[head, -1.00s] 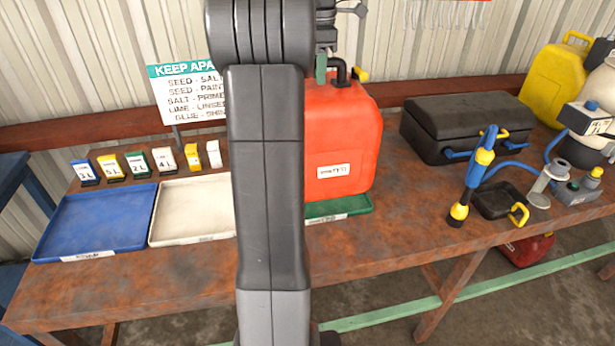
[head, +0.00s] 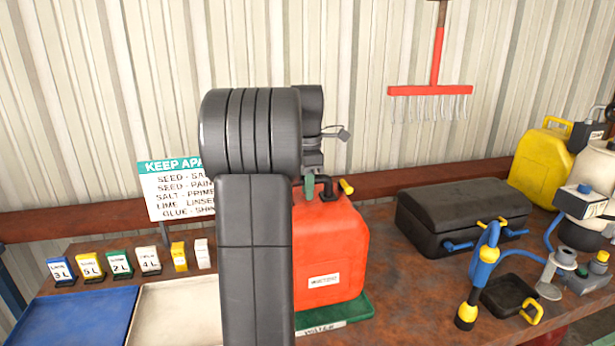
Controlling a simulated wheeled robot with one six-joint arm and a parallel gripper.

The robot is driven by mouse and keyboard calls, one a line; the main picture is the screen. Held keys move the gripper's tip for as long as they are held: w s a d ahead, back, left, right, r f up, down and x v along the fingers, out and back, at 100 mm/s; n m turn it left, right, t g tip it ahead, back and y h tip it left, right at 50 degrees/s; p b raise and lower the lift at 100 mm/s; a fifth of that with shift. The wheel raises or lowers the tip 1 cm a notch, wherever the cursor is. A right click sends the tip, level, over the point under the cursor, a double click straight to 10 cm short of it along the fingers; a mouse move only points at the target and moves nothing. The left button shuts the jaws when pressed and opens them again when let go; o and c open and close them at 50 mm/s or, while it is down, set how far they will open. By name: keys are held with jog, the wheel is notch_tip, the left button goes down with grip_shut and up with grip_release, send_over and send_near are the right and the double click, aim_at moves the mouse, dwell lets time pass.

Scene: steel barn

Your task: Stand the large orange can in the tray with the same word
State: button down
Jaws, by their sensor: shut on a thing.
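The large orange can (head: 328,250) is upright at the green tray (head: 352,312). Its base overlaps the tray in the head view, and I cannot tell whether it rests on the tray floor or is just above it. It has a small white label whose word is too small to read. The tray's front label is partly hidden and hard to read. My gripper (head: 310,186) is at the top of the can, shut on its handle area. My arm hides the can's left side and the tray's left part.
A blue tray (head: 80,318) and a cream tray (head: 180,312) lie to the left, with several small labelled packs behind. A sign (head: 178,190) stands at the back. A black case (head: 465,212) and a blue-yellow pump (head: 482,270) are to the right.

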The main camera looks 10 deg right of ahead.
jog(key=shift+f, duration=1.9)
jog(key=c, duration=1.3)
grip_release()
jog(key=shift+f, duration=0.1)
jog(key=shift+o, duration=0.2)
notch_tip(320, 180, up, 12)
jog(key=shift+r, duration=0.1)
